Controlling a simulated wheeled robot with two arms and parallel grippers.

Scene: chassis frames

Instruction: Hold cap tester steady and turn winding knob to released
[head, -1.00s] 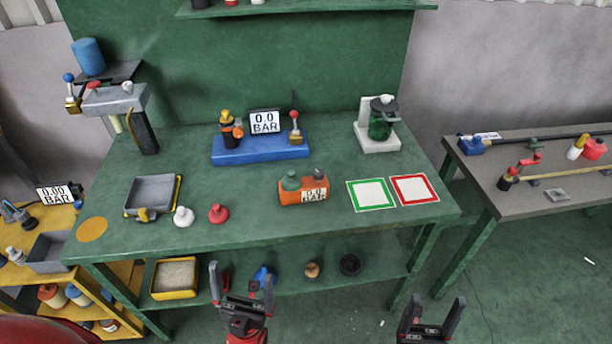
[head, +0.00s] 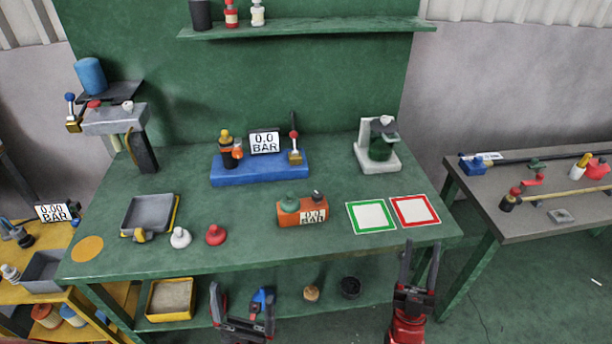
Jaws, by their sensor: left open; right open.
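An orange box-shaped tester (head: 288,218) with a 0.0 BAR display stands at the front middle of the green bench. A green knob (head: 287,201) and a smaller dark grey knob (head: 318,197) sit on its top; I cannot tell which is the winding knob or how it is set. My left gripper (head: 242,302) is open and empty, low in front of the bench's lower shelf, left of and below the tester. My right gripper (head: 420,268) is open and empty at the bench's front edge, right of the tester.
A blue base (head: 260,172) with a gauge and lever stands behind the tester. A white and green device (head: 377,155) is at back right. Green (head: 352,219) and red (head: 432,208) framed squares lie right of the tester. A grey tray (head: 150,214), white cap (head: 180,237) and red cap (head: 215,234) are left.

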